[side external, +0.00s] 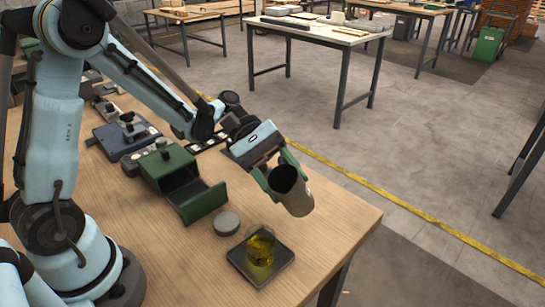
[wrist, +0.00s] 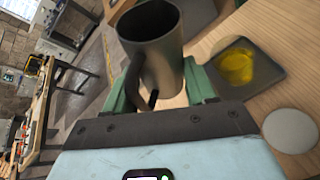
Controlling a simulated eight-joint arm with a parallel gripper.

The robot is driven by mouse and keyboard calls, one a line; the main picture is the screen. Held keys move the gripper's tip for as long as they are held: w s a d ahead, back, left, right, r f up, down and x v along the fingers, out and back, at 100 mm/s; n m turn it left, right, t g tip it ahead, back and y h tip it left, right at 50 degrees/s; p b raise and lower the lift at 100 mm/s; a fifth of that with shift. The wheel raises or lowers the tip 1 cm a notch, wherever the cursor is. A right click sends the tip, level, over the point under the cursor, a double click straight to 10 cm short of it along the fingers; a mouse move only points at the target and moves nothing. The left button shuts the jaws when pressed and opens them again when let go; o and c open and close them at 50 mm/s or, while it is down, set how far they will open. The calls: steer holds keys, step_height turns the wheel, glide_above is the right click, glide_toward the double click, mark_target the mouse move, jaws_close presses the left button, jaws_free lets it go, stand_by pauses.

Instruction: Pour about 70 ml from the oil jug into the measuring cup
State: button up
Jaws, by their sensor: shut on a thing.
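The oil jug (side external: 296,196) is a grey metal jug with a dark inside and a handle. My gripper (side external: 277,180) is shut on it and holds it tilted in the air, above and to the right of the measuring cup. The jug also shows in the wrist view (wrist: 165,62), between the green fingers of my gripper (wrist: 160,92). The clear measuring cup (side external: 260,248) stands on a dark square plate (side external: 239,264) and holds yellow oil. The yellow oil also shows in the wrist view (wrist: 236,67). No stream between jug and cup is visible.
A round grey disc (side external: 226,222) lies on the wooden table near the plate. A green box with an open drawer (side external: 195,198) stands left of it. The table's right edge is close to the plate. Bare tabletop lies in front of the box.

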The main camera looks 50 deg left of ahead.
mark_target(279, 173)
steer(key=shift+s+a+r+m+t, duration=0.1)
steer(key=shift+s+r+m+t, duration=0.5)
steer(key=shift+s+m, duration=0.2)
steer(key=shift+r+m+t+h, duration=0.4)
steer(key=shift+r+m+t, duration=0.35)
steer(key=shift+m, duration=0.25)
steer(key=shift+r+m+t, duration=0.65)
steer(key=shift+r+m, duration=0.1)
steer(key=shift+m, duration=0.25)
steer(key=shift+f, duration=0.1)
steer(key=f+n+g, duration=0.1)
steer(key=n, duration=0.1)
steer(key=shift+w+f+n+g, duration=0.1)
steer(key=shift+f+n+g, duration=0.2)
steer(key=shift+f, duration=0.05)
steer(key=shift+f+n, duration=0.25)
steer(key=shift+n, duration=0.05)
steer(key=shift+y, duration=0.3)
steer(key=shift+w+f+n+g, duration=0.15)
steer(key=shift+f+n+g, duration=0.35)
steer(key=shift+n+g, duration=0.15)
steer(key=shift+w+f+n+g, duration=0.25)
steer(key=shift+w+n+g, duration=0.1)
steer(key=shift+g, duration=0.1)
